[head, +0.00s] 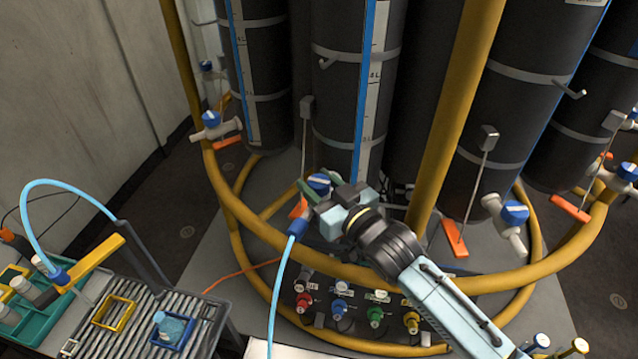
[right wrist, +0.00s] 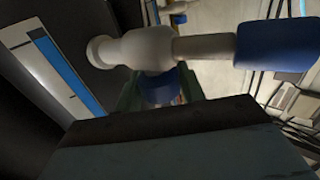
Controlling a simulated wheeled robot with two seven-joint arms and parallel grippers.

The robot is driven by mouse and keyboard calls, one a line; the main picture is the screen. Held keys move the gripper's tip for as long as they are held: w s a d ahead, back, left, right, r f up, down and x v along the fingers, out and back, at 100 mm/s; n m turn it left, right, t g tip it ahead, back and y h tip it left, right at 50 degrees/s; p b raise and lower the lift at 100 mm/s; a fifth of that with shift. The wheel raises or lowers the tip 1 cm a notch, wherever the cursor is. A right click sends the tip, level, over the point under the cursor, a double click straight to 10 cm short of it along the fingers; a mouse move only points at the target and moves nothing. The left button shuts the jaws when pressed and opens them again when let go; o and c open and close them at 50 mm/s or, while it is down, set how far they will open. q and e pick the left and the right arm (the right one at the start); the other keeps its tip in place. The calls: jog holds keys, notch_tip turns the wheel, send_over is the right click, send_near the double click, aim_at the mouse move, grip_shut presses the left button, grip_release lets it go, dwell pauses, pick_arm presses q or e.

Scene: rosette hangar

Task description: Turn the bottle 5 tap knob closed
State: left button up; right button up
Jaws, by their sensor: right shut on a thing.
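In the head view, my right gripper (head: 324,201) is at the tap under the middle dark bottle (head: 340,85). It is shut on that tap's blue knob (head: 319,183). In the right wrist view, the blue knob (right wrist: 158,90) sits between the green fingers, below the white tap body (right wrist: 140,50). A blue hose end (right wrist: 278,45) is on the tap's right end. The fingers and wrist hide part of the tap, and I cannot read the knob's angle. No bottle number is legible. My left gripper is not in view.
A yellow ring frame (head: 250,235) and upright post (head: 455,110) stand close around the tap. Other blue-knobbed taps are at left (head: 211,119) and right (head: 514,213). Coloured connectors (head: 340,306) lie below. A grooved bench (head: 140,335) with a teal rack is at lower left.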

jog(key=shift+a+r+m+t+h, duration=0.15)
jog(key=shift+m+t+h, duration=0.15)
jog(key=shift+h, duration=0.1)
jog(key=shift+m+t+h+p, duration=0.3)
jog(key=shift+m+h+p, duration=0.1)
jog(key=shift+h, duration=0.1)
jog(key=o, duration=1)
jog(key=shift+c, duration=0.2)
jog(key=v, duration=1.3)
jog(key=shift+s, duration=0.2)
